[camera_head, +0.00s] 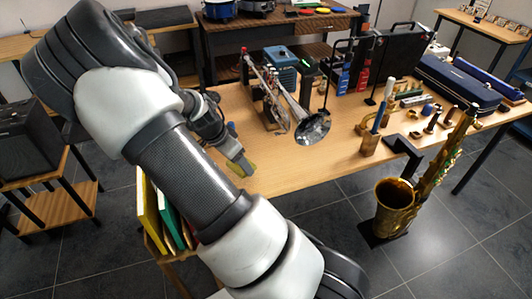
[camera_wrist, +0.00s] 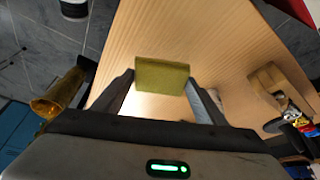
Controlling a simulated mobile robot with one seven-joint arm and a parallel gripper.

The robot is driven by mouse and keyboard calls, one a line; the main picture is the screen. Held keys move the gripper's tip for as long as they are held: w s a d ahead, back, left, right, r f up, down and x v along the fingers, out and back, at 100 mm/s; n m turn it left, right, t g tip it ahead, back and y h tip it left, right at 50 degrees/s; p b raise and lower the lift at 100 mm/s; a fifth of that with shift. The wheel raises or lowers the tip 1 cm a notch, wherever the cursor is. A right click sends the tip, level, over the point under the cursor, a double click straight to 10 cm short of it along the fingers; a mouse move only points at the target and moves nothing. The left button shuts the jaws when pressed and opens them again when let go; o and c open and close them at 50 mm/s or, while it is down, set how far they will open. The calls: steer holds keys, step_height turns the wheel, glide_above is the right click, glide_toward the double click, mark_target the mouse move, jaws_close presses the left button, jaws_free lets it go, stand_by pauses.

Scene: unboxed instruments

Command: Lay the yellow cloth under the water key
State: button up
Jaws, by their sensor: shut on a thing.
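The yellow cloth (camera_head: 243,169) looks like a small folded olive-yellow pad. In the wrist view the cloth (camera_wrist: 161,72) sits between the two fingers of my gripper (camera_wrist: 159,86), which is shut on it. In the head view my gripper (camera_head: 236,158) holds it low over the near left part of the table; whether it touches the wood cannot be told. A silver trumpet (camera_head: 291,98) rests on a stand to the right of my gripper and farther back, its bell facing the near side. Its water key is too small to make out.
The wooden table (camera_head: 290,172) is bare in front of the trumpet. A saxophone (camera_head: 398,205) stands at the near side. Wooden holders with tools (camera_head: 369,143) and a dark blue case (camera_head: 458,84) are to the right. Upright books (camera_head: 152,215) stand below my arm.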

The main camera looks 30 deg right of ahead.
steer(key=shift+s, duration=0.15)
steer(key=shift+d+f+m, duration=0.1)
steer(key=shift+d+m, duration=0.2)
steer(key=shift+d, duration=0.15)
steer(key=b, duration=0.2)
glide_above(282, 151)
steer(key=a, duration=0.1)
steer(key=shift+f, duration=0.1)
steer(key=shift+a+f, duration=0.15)
steer(key=shift+f, duration=1.45)
steer(key=shift+f, duration=0.1)
steer(key=shift+f+b, duration=0.15)
steer(key=shift+b, duration=0.25)
steer(key=o, duration=1.1)
